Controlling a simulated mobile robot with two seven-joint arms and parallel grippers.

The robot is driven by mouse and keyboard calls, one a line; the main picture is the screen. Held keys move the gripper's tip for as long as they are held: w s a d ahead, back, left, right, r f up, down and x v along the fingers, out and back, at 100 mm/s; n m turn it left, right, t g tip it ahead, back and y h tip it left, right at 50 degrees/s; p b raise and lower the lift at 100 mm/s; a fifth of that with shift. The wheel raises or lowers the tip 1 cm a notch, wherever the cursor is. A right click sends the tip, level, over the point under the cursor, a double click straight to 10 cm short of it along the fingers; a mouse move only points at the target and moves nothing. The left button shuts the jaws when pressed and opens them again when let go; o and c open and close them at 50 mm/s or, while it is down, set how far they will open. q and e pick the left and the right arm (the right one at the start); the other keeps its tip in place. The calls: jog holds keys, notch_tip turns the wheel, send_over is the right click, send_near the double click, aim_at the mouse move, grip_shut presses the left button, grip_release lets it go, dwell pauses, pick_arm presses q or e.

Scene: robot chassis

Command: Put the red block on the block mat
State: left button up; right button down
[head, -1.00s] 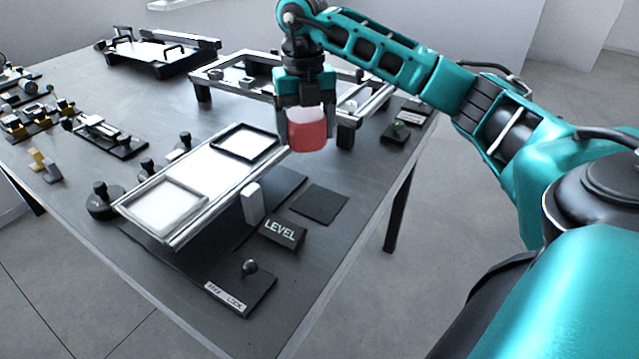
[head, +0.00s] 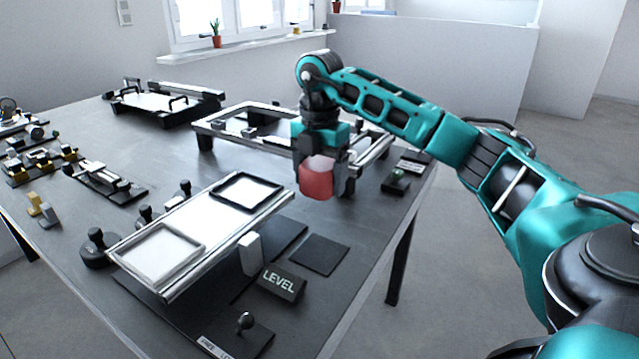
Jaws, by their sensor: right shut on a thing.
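The red block (head: 316,181), with a paler upper part, is between the fingers of my right gripper (head: 319,165). The right gripper points down and is shut on the block, holding it in the air above the table. A flat dark square mat (head: 319,254), which looks like the block mat, lies bare on the table, below the block in the head view. My left gripper is out of view.
A tilted tray (head: 195,232) with two framed squares stands left of the mat. A LEVEL sign (head: 281,284), a white block (head: 250,254) and a knobbed plate (head: 238,335) are close by. A raised frame (head: 220,133) stands behind.

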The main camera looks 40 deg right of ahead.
aim_at(320, 194)
notch_tip(320, 194, down, 15)
jog(key=shift+f+b, duration=0.15)
jog(key=shift+b, duration=0.75)
jog(key=shift+f, duration=0.35)
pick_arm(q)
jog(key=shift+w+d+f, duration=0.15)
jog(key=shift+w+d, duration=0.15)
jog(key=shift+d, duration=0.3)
pick_arm(e)
jog(key=shift+c, duration=1.9)
grip_release()
jog(key=shift+f, duration=0.25)
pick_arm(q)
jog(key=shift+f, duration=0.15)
pick_arm(e)
jog(key=o, duration=0.4)
pick_arm(q)
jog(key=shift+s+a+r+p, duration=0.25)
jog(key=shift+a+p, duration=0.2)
jog(key=shift+p, duration=0.3)
pick_arm(e)
notch_tip(320, 194, up, 12)
jog(key=shift+r, duration=0.2)
